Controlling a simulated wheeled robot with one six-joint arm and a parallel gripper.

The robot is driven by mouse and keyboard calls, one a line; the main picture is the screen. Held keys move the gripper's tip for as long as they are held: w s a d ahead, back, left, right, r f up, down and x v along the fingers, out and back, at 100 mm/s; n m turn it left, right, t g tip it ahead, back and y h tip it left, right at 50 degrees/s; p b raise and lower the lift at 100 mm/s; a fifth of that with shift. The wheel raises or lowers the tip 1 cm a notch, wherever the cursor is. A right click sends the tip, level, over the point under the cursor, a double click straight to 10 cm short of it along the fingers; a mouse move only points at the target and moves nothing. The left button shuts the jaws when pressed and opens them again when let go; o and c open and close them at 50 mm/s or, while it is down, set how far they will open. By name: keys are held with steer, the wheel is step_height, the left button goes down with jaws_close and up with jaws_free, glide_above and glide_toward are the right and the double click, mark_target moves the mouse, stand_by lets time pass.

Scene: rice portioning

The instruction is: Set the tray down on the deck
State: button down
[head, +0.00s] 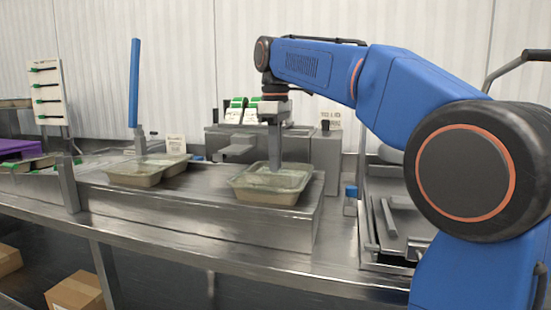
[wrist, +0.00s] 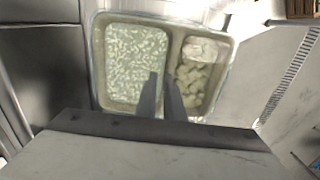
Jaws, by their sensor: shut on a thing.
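A beige tray (head: 268,192) is below my gripper (head: 274,160), at the right end of the raised steel deck (head: 205,197). It looks level, and I cannot tell whether its base touches the deck or is slightly above it. In the wrist view the tray (wrist: 98,70) has a large compartment of white rice, a smaller one of pale chunks and a small one with a whitish item. My gripper (wrist: 162,92) is shut on the tray, with its fingers over the wall between compartments. The exact contact is hidden.
Other similar trays (head: 140,177) stand on the deck to the left, near an upright blue-handled tool (head: 134,85). A grey machine (head: 225,145) is behind. Metal pans (head: 390,225) lie to the right. The deck between the trays is clear.

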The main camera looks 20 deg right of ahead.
stand_by(0.3)
steer(key=c, duration=1.8)
jaws_free()
steer(key=shift+o, duration=0.7)
steer(key=o, duration=0.4)
steer(key=shift+c, duration=0.2)
step_height(320, 180, up, 8)
steer(key=shift+s+a, duration=0.1)
steer(key=shift+s, duration=0.05)
